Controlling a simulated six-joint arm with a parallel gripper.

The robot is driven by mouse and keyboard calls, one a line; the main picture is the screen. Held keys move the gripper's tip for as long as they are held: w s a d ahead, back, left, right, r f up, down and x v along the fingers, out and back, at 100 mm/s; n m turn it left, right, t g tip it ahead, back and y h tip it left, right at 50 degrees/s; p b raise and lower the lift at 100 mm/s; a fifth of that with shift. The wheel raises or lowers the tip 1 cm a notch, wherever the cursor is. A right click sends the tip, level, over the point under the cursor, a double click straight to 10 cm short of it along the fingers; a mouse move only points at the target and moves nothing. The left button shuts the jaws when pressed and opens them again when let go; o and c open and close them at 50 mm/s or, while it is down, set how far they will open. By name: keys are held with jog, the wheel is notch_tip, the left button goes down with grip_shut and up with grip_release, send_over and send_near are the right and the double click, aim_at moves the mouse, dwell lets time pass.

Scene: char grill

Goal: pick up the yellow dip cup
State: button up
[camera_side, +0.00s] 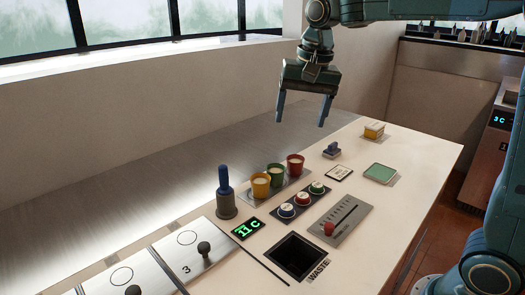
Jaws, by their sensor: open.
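My gripper (302,121) hangs above and behind the row, fingers pointing down. It is open and empty, well clear of the cups. The cup's far side is hidden.
A blue-handled tool (225,193) stands upright just left of the yellow cup. Round buttons (302,199), a red-knobbed slider (343,217) and a square waste opening (297,256) lie in front. A yellow box (374,130) and green pad (380,173) sit at right.

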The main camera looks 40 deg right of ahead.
jog(key=w+f+m+g, duration=0.2)
jog(key=w+f+m, duration=0.3)
jog(key=w, duration=0.8)
notch_tip(320, 180, down, 2)
jog(key=shift+d+f+m, duration=0.15)
jog(key=shift+m, duration=0.15)
jog(key=shift+f, duration=0.1)
send_near(260, 186)
jog(key=shift+w+d+f, duration=0.85)
jog(key=shift+w+f, duration=0.1)
jog(key=shift+w, duration=0.1)
jog(key=shift+f, duration=0.1)
jog(key=shift+s+d+f, duration=0.1)
jog(key=shift+f, duration=2.45)
jog(key=c, duration=1.4)
